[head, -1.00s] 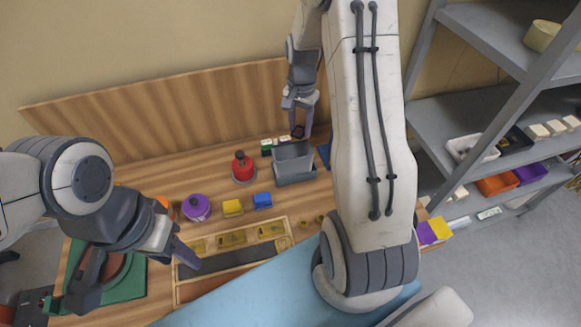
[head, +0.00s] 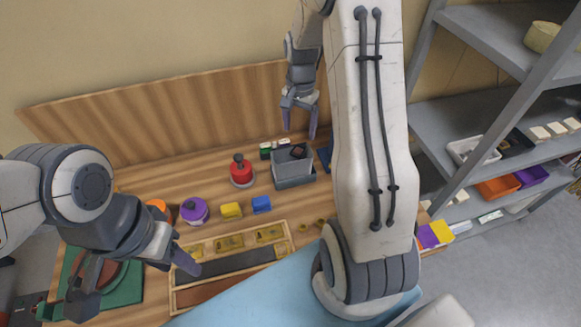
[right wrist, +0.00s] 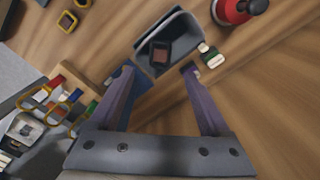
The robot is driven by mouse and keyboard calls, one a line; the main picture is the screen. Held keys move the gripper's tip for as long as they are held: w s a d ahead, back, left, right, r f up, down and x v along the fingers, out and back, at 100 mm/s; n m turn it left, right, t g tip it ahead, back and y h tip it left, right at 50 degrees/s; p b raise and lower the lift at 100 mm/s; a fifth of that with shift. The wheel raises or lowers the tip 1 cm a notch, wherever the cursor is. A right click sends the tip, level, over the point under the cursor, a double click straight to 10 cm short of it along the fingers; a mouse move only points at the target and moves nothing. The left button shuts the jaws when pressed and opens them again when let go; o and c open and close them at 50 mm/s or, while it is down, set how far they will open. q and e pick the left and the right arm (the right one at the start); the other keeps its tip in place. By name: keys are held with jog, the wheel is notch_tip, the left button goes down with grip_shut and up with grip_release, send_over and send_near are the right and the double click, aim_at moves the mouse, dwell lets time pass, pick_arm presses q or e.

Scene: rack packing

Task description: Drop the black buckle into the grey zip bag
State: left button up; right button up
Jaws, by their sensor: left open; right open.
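The black buckle (head: 298,151) is a small dark square frame. It shows within the open mouth of the grey zip bag (head: 293,171) on the table. In the right wrist view the buckle (right wrist: 160,53) lies inside the outline of the grey bag (right wrist: 187,32), apart from both fingers; how deep it sits is hard to tell. My right gripper (head: 300,126) is open and empty just above the bag; its fingers (right wrist: 157,82) point toward it in the right wrist view. My left gripper (head: 135,280) is open and empty at the table's left front.
A wooden compartment tray (head: 290,240) lies in front. Grey shelves (head: 450,120) stand at right.

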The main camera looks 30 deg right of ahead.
notch_tip(320, 180, up, 9)
jog(key=b, duration=0.2)
jog(key=shift+f, duration=0.15)
jog(key=s+a+f+n+b, duration=0.15)
jog(key=s+a+n, duration=0.3)
jog(key=a, duration=0.55)
jog(key=s+a+n+b, duration=0.2)
jog(key=s+a+n, duration=0.25)
jog(key=a, duration=0.55)
jog(key=s+a+f+n+b, duration=0.1)
jog(key=s+a+n, duration=0.3)
jog(key=s, duration=0.4)
jog(key=s+a+f+n+y+b, duration=0.1)
jog(key=s+a+f+n, duration=0.2)
jog(key=s+n, duration=0.3)
jog(key=shift+s+a+f, duration=0.4)
jog(key=shift+s, duration=0.55)
